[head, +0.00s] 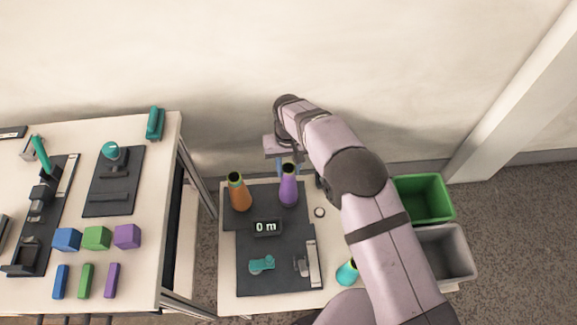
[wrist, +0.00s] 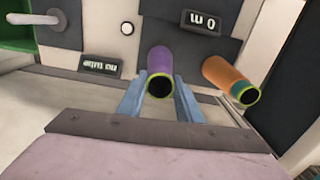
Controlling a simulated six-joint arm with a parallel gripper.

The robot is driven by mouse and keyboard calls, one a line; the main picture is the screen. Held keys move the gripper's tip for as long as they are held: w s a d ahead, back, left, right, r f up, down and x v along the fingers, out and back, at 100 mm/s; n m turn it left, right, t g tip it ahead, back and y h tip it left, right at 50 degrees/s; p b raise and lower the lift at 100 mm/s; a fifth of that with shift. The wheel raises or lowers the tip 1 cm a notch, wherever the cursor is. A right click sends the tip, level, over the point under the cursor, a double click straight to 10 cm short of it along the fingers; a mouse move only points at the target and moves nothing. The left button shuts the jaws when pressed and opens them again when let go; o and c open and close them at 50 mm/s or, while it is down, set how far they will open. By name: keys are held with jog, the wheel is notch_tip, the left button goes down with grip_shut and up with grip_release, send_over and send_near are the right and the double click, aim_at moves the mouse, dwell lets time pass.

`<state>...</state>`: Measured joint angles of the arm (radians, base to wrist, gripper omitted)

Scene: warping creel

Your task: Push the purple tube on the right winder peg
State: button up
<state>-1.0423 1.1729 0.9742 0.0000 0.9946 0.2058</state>
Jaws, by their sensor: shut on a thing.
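The purple tube (head: 288,192) stands upright at the back right of the dark winder plate (head: 255,245). It also shows in the wrist view (wrist: 160,62), with a yellow-green rim around its dark open end. My gripper (head: 287,168) is at the tube's upper end from behind. In the wrist view its two blue-grey fingers (wrist: 160,100) lie on either side of the tube's rim end, shut on it. The right winder peg is hidden, so I cannot tell how far the tube sits on it. An orange tube (head: 240,195) stands to the left, apart.
A display (head: 266,227) reads "0 m" in front of the tubes. In the wrist view a sign (wrist: 86,65) reads "no tube". Green (head: 424,196) and grey (head: 447,250) bins stand right. A teal-tipped cone (head: 347,272) is near my arm. Another table holds coloured blocks (head: 96,238).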

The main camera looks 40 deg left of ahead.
jog(key=shift+f, duration=0.2)
dwell(0.3)
jog(key=shift+f+b, duration=0.75)
jog(key=shift+f, duration=0.3)
jog(key=o, duration=1.3)
jog(key=shift+c, duration=0.2)
jog(key=shift+r, duration=0.15)
jog(key=shift+r+p, duration=1.95)
jog(key=shift+r, duration=1.45)
